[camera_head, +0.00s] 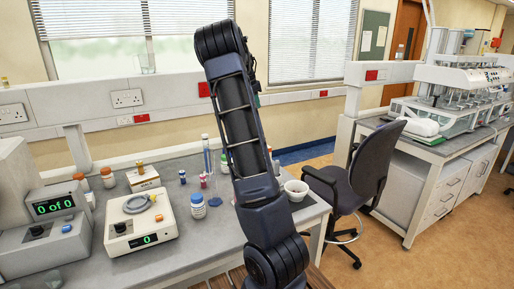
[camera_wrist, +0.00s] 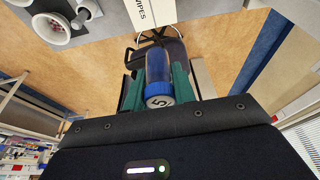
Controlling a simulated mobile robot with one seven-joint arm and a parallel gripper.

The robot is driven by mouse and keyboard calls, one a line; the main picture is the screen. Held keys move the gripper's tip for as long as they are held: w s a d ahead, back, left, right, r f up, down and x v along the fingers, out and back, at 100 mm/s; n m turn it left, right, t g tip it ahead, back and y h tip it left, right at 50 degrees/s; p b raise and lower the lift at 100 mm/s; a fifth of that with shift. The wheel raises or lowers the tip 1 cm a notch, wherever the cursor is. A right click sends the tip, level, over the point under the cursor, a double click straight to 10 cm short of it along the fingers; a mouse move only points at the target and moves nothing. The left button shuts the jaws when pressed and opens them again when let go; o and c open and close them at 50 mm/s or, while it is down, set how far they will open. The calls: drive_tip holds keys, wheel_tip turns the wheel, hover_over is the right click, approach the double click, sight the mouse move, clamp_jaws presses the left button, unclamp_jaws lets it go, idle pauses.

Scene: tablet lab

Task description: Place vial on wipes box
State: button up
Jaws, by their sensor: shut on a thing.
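In the wrist view, my gripper (camera_wrist: 158,76) has its green fingers shut on a vial (camera_wrist: 159,66) with a dark amber-blue body and a blue cap marked 5. The cap faces the camera. The wipes box (camera_wrist: 146,13) is white, lettered WIPES, and only partly shows at the top edge of the wrist view, beyond the vial. The vial and the box look apart. In the head view, my arm blocks the middle of the bench, and my gripper and the held vial cannot be seen there. I cannot make out the wipes box in that view.
A white bowl (camera_head: 296,190) stands near the bench's right end. Several bottles and vials, a hotplate (camera_head: 141,226) and a small box (camera_head: 143,180) stand on the bench (camera_head: 205,250). A dark office chair (camera_head: 362,175) stands right of the bench, with open floor beyond.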

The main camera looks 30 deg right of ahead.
drive_tip(key=shift+s+d+r, duration=0.2)
drive_tip(key=shift+s+d, duration=0.15)
drive_tip(key=shift+d, duration=0.05)
wheel_tip(320, 180, down, 20)
drive_tip(key=shift+s+d+r, duration=0.1)
idle(0.3)
drive_tip(key=o, duration=1)
